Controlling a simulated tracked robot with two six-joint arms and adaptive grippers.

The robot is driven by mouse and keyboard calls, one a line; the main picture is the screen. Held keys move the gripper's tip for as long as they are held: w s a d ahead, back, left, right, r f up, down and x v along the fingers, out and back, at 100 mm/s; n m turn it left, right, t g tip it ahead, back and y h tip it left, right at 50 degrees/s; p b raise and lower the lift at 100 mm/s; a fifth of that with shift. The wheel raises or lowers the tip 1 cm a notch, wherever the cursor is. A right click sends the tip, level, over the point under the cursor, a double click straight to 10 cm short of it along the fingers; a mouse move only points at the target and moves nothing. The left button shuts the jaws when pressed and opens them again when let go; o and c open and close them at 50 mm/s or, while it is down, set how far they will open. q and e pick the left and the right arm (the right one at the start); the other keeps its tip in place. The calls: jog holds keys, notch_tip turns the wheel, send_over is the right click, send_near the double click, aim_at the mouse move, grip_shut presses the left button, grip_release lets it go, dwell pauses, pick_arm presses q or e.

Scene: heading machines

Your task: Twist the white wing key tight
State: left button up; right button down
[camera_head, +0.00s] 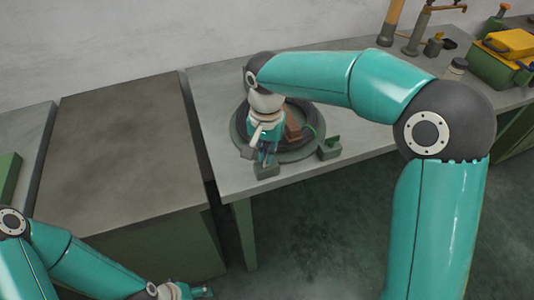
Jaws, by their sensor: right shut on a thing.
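My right gripper (266,157) points down at the front left rim of a dark round tray (293,155) on the grey bench. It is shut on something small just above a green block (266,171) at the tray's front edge. The white wing key cannot be made out clearly; the fingers cover that spot. My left gripper (205,292) is low at the bottom edge of the view, away from the bench top, and partly cut off. Whether its fingers are open is not clear.
In the tray lie a brown block (293,127) and a green cable-like piece. A second green block (329,149) sits at the tray's right front. A yellow-topped green box (505,62) and a metal stand are at the back right. The left cabinet top (120,150) is bare.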

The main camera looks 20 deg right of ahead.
jog(key=m, duration=0.3)
jog(key=m+b, duration=0.1)
jog(key=m, duration=0.1)
jog(key=shift+s+f+m, duration=0.15)
jog(key=shift+f+m, duration=0.15)
jog(key=shift+f, duration=0.05)
jog(key=m, duration=0.4)
jog(key=shift+m+b, duration=0.3)
jog(key=c, duration=1.3)
grip_release()
jog(key=shift+r, duration=0.1)
jog(key=shift+r, duration=0.1)
